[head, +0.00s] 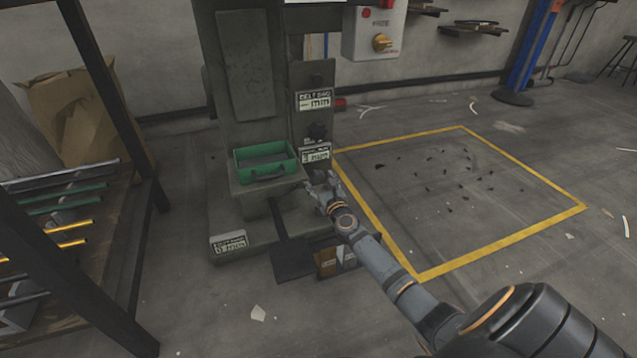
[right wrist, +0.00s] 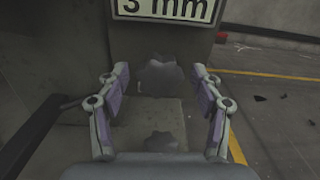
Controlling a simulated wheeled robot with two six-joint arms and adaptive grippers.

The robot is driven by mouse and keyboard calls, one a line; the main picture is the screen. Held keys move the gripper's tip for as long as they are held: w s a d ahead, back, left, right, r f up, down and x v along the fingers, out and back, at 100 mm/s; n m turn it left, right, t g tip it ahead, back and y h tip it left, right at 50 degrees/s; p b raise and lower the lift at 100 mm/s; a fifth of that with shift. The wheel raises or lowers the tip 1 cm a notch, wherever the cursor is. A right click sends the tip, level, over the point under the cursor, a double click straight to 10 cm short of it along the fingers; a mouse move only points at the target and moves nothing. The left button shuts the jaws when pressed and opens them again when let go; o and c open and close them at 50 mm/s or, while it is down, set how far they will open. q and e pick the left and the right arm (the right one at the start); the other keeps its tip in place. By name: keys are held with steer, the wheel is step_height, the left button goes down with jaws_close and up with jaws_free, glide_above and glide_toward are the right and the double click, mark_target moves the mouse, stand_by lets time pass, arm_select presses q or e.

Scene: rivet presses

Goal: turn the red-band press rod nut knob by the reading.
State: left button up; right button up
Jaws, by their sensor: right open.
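A grey-green press (head: 245,65) stands left of centre, with white reading labels on its front. No red band shows clearly on it. The lower label (head: 315,153) also shows in the right wrist view (right wrist: 165,8), where it reads "3 mm". A grey lobed knob (right wrist: 160,74) sits just below that label. My right gripper (head: 318,184) is at the press's right side under the label; in the head view it hides this knob. In the right wrist view the gripper (right wrist: 160,82) is open, one finger on each side of the knob, with gaps showing. My left gripper is out of view.
A green tray (head: 264,173) rests on the press's ledge. A dark pedal plate (head: 295,262) and a small box (head: 336,262) are on the floor below. A rod rack (head: 62,205) stands at left. The yellow-outlined floor area (head: 420,273) is clear except for scraps.

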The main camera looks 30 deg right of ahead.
steer(key=shift+w+d, duration=0.1)
steer(key=shift+w, duration=0.45)
steer(key=shift+c, duration=0.4)
steer(key=c, duration=1.1)
steer(key=shift+o, duration=0.2)
